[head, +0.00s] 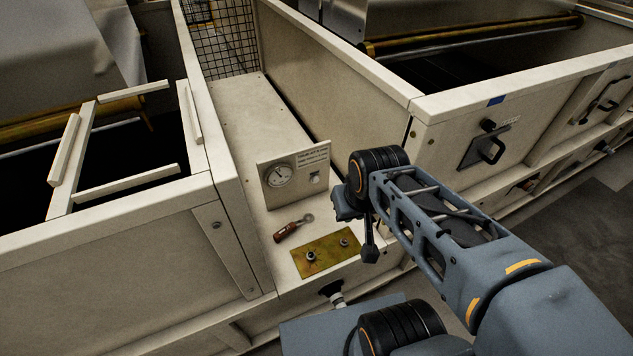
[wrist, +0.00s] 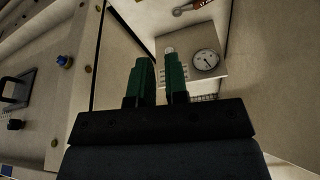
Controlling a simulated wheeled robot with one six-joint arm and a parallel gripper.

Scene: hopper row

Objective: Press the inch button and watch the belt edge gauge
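A white upright panel carries a round dial gauge (head: 279,174) with a dark needle, which also shows in the wrist view (wrist: 206,60). Beside the dial, under a printed label (head: 313,159) too small to read, is a small pale button (head: 314,180). In the wrist view the button (wrist: 169,50) shows just past the tip of one green finger. I cannot tell whether they touch. My gripper (wrist: 159,68) has its two fingers slightly apart with nothing between them. In the head view its fingers cannot be made out behind my wrist.
A brass plate (head: 325,252) with two knobs lies on the ledge before the panel. A brown-handled tool (head: 292,229) lies beside it. Cream machine walls (head: 410,98) rise on both sides of the narrow bay. A wire mesh (head: 222,36) stands at the back.

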